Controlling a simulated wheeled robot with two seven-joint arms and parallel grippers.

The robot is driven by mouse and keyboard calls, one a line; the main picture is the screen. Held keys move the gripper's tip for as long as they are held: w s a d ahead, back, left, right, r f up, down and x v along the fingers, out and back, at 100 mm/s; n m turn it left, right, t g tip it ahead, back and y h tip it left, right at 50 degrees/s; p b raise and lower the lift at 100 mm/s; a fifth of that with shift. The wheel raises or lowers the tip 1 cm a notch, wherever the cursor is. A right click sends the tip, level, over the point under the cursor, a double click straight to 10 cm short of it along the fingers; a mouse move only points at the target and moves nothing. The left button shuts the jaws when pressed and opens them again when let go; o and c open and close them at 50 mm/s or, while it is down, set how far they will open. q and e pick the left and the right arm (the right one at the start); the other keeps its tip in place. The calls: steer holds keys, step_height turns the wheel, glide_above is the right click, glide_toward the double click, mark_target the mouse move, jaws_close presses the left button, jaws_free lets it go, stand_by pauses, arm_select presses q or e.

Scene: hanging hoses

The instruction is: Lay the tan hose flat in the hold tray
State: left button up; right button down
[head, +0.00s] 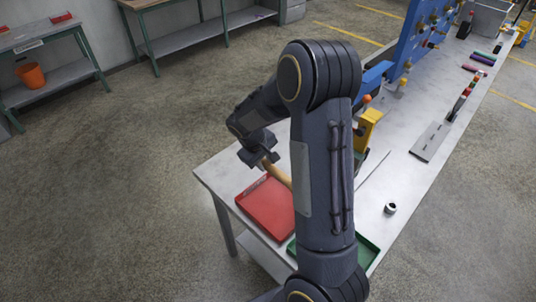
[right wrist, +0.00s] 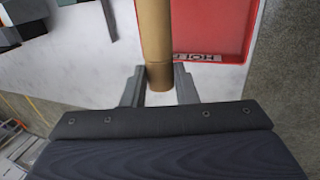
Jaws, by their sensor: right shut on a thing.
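The tan hose (head: 277,173) is held over the red tray, its near end in my right gripper (head: 262,158); the rest passes behind my right arm. In the right wrist view, the hose (right wrist: 155,35) stands between the two fingers of my right gripper (right wrist: 160,86), its end just past them. The red hold tray (head: 266,209) lies at the table's near left corner, partly hidden by my arm. It also shows in the right wrist view (right wrist: 215,25), beside the hose, with a partly covered label on its rim. My left gripper is out of view.
A green tray (head: 368,252) lies right of the red one, mostly behind my arm. A blue pegboard (head: 412,35) and a yellow bracket (head: 367,128) stand farther along the table. A small dark ring (head: 390,208) and a grey plate (head: 431,141) lie on the tabletop.

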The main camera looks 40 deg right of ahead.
steer(key=shift+s+d+r, duration=0.1)
steer(key=shift+s+d, duration=0.05)
steer(key=shift+d, duration=0.5)
steer(key=shift+f+b, duration=3.9)
steer(key=shift+f, duration=2.35)
steer(key=c, duration=1.1)
jaws_free()
steer(key=shift+o, duration=0.2)
steer(key=v, duration=0.8)
steer(key=shift+b, duration=0.4)
